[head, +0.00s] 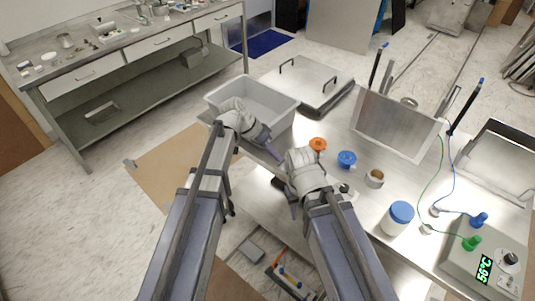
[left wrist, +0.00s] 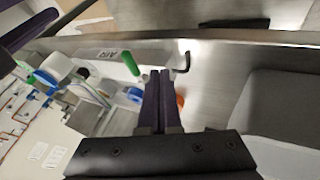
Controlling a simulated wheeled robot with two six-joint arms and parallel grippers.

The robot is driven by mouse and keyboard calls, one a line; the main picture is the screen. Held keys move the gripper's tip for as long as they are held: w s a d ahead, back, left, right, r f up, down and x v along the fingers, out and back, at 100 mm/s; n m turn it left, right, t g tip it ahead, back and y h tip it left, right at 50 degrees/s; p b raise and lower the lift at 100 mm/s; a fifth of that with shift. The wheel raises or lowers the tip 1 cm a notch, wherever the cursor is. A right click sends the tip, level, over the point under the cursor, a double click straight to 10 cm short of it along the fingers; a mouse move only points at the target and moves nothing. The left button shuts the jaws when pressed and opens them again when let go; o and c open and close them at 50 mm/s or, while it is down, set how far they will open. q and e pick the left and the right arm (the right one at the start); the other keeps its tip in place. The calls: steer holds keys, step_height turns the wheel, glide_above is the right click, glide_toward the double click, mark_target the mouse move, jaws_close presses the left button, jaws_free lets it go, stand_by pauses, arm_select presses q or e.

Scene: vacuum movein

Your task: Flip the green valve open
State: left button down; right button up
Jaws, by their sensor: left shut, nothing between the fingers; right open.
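A green, rod-like handle (left wrist: 130,62), which looks like the green valve, slants in the left wrist view beside a pale labelled strip. It is a little left of my left gripper's fingertips and apart from them; I cannot make it out in the head view. My left gripper (head: 274,154) is shut and empty between the grey bin and the orange funnel; its dark fingers (left wrist: 158,75) are together in the left wrist view. My right gripper (head: 293,208) is open and empty by the bench's front edge, partly hidden by its wrist.
On the bench stand a grey bin (head: 247,112), orange funnel (head: 318,144), blue funnel (head: 347,159), small brown-topped cup (head: 375,178) and blue-lidded jar (head: 402,212). A box with a display (head: 480,265) is at right, with a green fitting (head: 472,242) and a blue one (head: 479,219).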

arm_select(q)
steer(key=shift+s+d+f, duration=0.15)
steer(key=shift+s+d, duration=0.9)
steer(key=shift+d, duration=0.25)
arm_select(e)
steer(key=shift+f, duration=0.15)
arm_select(q)
steer(key=shift+w, duration=0.1)
